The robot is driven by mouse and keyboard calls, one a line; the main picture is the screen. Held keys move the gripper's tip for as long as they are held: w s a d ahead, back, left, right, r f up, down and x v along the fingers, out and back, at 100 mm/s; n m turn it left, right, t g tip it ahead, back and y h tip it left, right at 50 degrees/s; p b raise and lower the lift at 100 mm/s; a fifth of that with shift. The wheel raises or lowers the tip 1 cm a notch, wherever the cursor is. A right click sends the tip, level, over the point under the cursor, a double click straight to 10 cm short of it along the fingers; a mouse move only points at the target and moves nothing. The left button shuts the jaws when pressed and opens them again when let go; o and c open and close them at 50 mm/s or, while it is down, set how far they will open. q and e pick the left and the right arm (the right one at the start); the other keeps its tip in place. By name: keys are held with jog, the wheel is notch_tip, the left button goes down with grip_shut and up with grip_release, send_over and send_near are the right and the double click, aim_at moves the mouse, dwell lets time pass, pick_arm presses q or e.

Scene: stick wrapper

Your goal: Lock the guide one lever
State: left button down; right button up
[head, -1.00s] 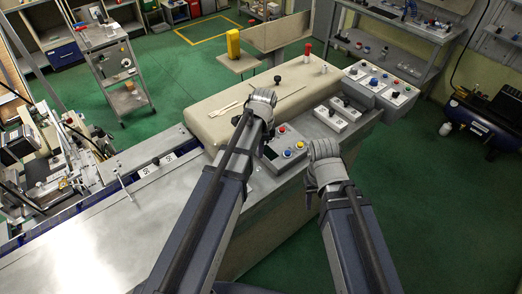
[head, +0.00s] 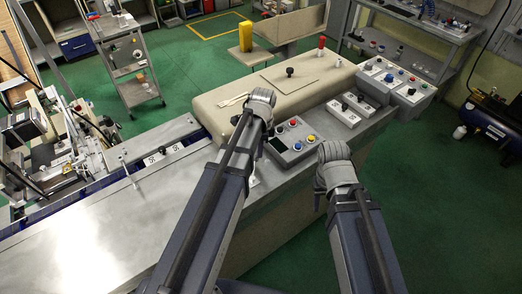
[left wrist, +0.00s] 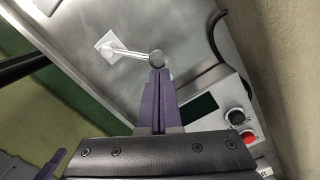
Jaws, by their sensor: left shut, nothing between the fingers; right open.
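In the left wrist view a metal lever with a round grey knob (left wrist: 156,58) rises from a white square plate (left wrist: 108,46) on the steel surface. My left gripper (left wrist: 158,78) is shut and empty. Its purple fingertips are right at the knob; I cannot tell if they touch it. In the head view my left gripper (head: 262,100) is over the machine beside the button panel (head: 292,140), its fingers hidden by the wrist. The lever's knob is not clearly visible there. My right gripper (head: 333,158) is open and empty, in front of the machine.
The button panel also shows in the left wrist view (left wrist: 242,122), close right of the fingers. A beige cover (head: 225,112) carries a black knob. Another thin lever (head: 125,168) stands at the left rail. The steel table (head: 100,230) is clear.

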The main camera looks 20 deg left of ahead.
pick_arm(q)
jog(key=shift+a+n, duration=0.2)
jog(key=shift+n, duration=0.1)
jog(key=a+n, duration=0.2)
jog(key=n, duration=0.1)
jog(key=shift+s, duration=0.15)
jog(key=a+n, duration=0.1)
jog(key=s+a+n, duration=0.1)
jog(key=n, duration=0.1)
jog(key=shift+a+n, duration=0.2)
jog(key=shift+n, duration=0.1)
jog(key=s+a+n, duration=0.1)
jog(key=n, duration=0.2)
jog(key=shift+s+a+n, duration=0.3)
jog(key=shift+s+a, duration=0.1)
jog(key=s+n, duration=0.1)
jog(key=n, duration=0.1)
jog(key=s+a+n, duration=0.1)
jog(key=shift+s+a+n+h, duration=0.1)
jog(key=shift+a+n+h, duration=0.05)
jog(key=shift+n+h, duration=0.2)
jog(key=shift+d, duration=0.85)
